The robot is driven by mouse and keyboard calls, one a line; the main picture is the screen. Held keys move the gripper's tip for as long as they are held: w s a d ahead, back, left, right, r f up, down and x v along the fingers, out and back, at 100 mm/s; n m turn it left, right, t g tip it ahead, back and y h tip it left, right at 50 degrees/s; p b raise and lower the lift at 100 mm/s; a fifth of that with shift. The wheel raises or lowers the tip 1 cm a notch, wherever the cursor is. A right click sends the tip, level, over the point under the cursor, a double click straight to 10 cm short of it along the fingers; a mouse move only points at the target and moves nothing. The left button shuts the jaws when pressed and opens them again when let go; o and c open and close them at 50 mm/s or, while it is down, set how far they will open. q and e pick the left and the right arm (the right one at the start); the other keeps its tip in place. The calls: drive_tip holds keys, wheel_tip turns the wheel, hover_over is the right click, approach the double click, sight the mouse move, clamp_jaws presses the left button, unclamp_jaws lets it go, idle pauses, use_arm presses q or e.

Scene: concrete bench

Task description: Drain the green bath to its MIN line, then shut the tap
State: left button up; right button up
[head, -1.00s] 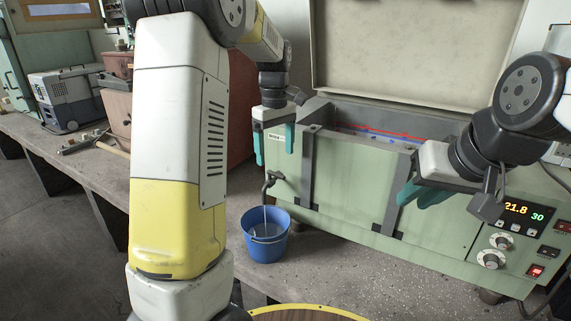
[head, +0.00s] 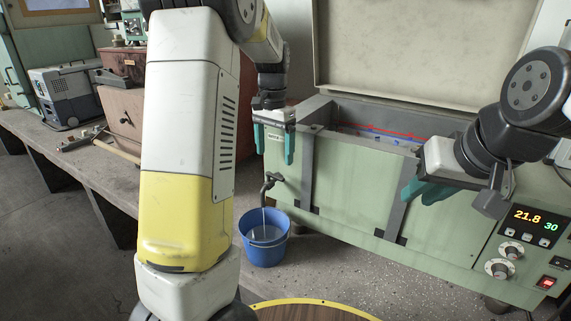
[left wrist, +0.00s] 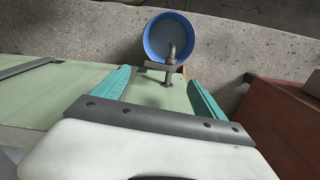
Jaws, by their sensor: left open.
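The green bath (head: 345,190) stands on the bench with its lid raised. Inside, a red line (head: 385,131) and a blue line (head: 400,143) show on the wall; the liquid level is not clear. The tap (head: 268,182) is low on its front left, and a thin stream runs from it into the blue bucket (head: 264,246). In the left wrist view the tap (left wrist: 172,62) lies beyond the fingertips, over the bucket (left wrist: 168,38). My left gripper (head: 273,150) is open and empty above the tap, apart from it. My right gripper (head: 420,191) is in front of the bath's right side, its fingers apart.
A control panel (head: 520,232) reads 21.8 and 30, with a red lit switch. A yellow-edged round top (head: 310,303) is at the front.

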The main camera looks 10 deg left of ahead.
sight(275, 175)
use_arm(q)
wheel_tip(275, 175, down, 6)
drive_tip(key=shift+f, duration=0.1)
drive_tip(key=shift+c, duration=0.4)
drive_tip(key=c, duration=1.3)
drive_tip(key=shift+w+n, duration=0.15)
drive_tip(key=shift+n, duration=0.55)
drive_tip(key=o, duration=1.4)
